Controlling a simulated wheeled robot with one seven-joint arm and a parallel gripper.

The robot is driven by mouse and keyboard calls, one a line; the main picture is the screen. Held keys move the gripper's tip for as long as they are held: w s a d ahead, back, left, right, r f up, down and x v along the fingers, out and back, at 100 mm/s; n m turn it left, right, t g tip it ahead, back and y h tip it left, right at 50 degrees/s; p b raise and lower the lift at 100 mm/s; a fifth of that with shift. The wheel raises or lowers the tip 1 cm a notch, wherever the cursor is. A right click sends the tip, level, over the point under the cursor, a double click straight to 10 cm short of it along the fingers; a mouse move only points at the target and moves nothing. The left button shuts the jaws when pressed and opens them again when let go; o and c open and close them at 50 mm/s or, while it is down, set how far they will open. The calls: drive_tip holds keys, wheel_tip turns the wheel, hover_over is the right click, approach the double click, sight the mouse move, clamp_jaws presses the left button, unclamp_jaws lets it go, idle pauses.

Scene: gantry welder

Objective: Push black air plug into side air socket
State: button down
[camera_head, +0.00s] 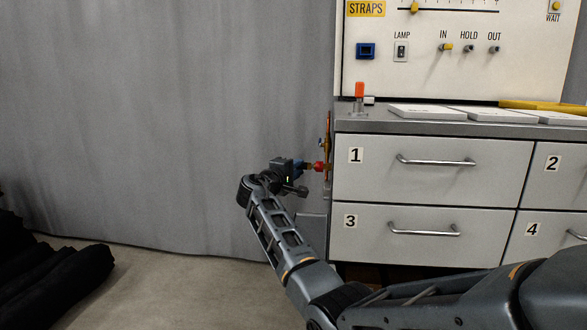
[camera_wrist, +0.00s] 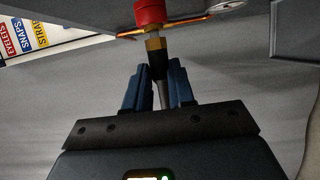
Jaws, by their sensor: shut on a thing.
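My gripper (camera_wrist: 160,76) is shut on the air plug (camera_wrist: 155,46), which has a brass band and a dark body between the blue fingers. The plug points at the red side air socket (camera_wrist: 150,13), and a short pale stem shows between brass and red. I cannot tell how deep the stem sits in the socket. In the head view my gripper (camera_head: 299,168) is level at the left side of the drawer cabinet. The red socket (camera_head: 319,166) shows just past the fingers, in line with them. The plug is mostly hidden there by the fingers.
The drawer cabinet (camera_head: 375,185) stands to the right of my gripper, with a white control panel (camera_head: 430,75) above it. An orange-tipped item (camera_head: 360,90) stands on the worktop's left corner.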

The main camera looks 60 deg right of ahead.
drive_tip(key=shift+s+d, duration=0.2)
drive_tip(key=shift+s, duration=0.25)
drive_tip(key=c, duration=0.9)
unclamp_jaws()
drive_tip(key=shift+w+a, duration=0.1)
drive_tip(key=shift+a, duration=0.05)
drive_tip(key=a+p, duration=0.2)
drive_tip(key=a, duration=0.5)
drive_tip(key=shift+a, duration=0.3)
